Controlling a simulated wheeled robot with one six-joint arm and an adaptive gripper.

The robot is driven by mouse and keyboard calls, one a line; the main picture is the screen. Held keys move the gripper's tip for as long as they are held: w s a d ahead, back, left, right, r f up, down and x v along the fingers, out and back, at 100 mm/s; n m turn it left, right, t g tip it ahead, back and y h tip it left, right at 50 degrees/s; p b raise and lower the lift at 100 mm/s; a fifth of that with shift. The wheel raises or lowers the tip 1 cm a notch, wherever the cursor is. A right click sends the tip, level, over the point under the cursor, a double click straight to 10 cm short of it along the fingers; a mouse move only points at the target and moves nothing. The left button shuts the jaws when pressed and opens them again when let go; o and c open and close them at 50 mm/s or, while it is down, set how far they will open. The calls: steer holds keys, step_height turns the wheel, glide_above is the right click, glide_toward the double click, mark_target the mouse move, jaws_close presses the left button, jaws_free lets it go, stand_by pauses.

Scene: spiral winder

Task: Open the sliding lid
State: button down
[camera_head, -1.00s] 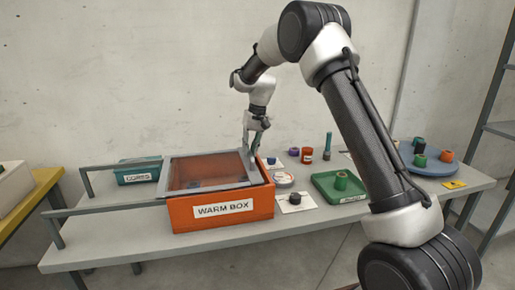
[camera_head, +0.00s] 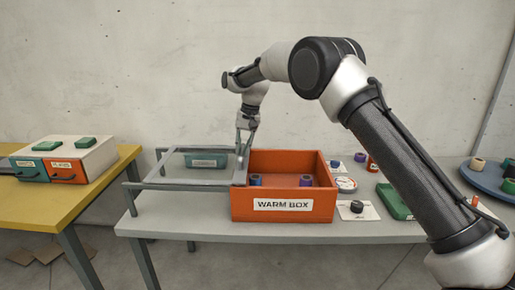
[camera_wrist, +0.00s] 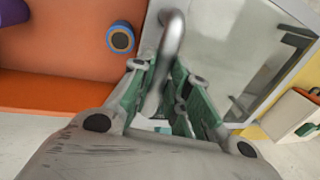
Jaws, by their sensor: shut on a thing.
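The orange warm box (camera_head: 283,206) stands on the grey table, and its top is uncovered. Its clear sliding lid in a grey frame (camera_head: 192,183) lies to the left of the box, on rails, with its right edge at the box's left wall. My gripper (camera_head: 243,150) is at the lid's right edge. In the wrist view my gripper (camera_wrist: 160,92) is shut on the lid's metal handle (camera_wrist: 172,38). Purple and blue spools (camera_head: 305,180) show inside the box; one blue-ended spool (camera_wrist: 121,38) also shows in the wrist view.
A teal container (camera_head: 207,160) stands behind the lid. A yellow table (camera_head: 110,160) with a white drawer unit is at the left. Right of the box are a white pad with a dark spool (camera_head: 357,207), a gauge (camera_head: 346,184), a green tray (camera_head: 395,200) and a blue turntable (camera_head: 488,182).

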steer(key=shift+a, duration=0.55)
steer(key=c, duration=1.4)
jaws_free()
steer(key=shift+o, duration=0.2)
step_height(320, 180, up, 12)
steer(key=d, duration=0.2)
steer(key=shift+d, duration=0.2)
steer(key=shift+f, duration=0.1)
